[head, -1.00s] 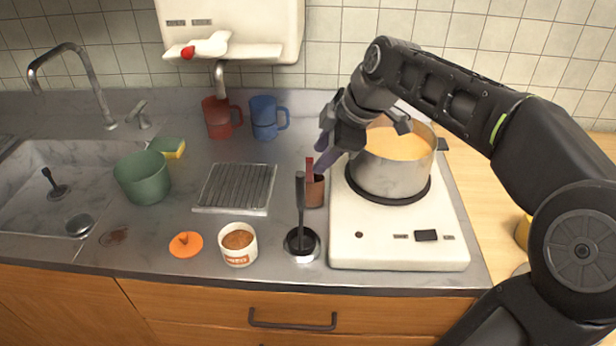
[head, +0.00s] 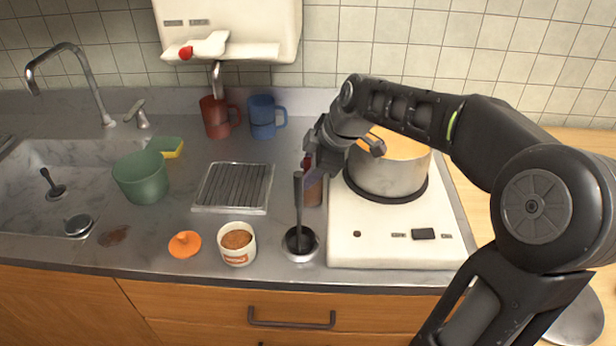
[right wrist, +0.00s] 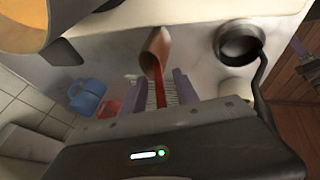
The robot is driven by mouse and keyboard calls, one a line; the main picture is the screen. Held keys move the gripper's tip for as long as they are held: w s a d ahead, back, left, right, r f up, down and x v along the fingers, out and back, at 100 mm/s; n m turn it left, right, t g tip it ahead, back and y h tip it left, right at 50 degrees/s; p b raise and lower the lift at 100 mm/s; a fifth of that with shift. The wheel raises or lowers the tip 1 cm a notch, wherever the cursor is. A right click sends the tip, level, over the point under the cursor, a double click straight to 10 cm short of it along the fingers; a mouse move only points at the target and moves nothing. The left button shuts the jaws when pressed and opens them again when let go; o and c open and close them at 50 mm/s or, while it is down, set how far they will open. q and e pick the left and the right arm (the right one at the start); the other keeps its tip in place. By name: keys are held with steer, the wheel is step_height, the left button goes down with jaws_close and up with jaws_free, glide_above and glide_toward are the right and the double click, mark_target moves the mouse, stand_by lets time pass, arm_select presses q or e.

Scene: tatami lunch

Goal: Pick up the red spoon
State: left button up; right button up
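The red spoon (head: 307,163) stands in a small brown cup (head: 312,193) just left of the stove; only a bit of its handle shows in the head view. My right gripper (head: 316,168) is at the handle, above the cup. My left gripper is not in view.
A pot of orange soup (head: 388,172) stands on the white stove (head: 390,250), close right of my gripper. A black-handled utensil (head: 298,200) stands upright in a holder in front of the cup. Red (head: 215,118) and blue (head: 263,117) mugs stand behind. A drain rack (head: 232,187) lies left.

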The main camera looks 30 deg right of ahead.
steer(key=shift+w+f, duration=0.1)
steer(key=shift+f, duration=0.1)
steer(key=shift+c, duration=0.2)
jaws_close()
stand_by(0.4)
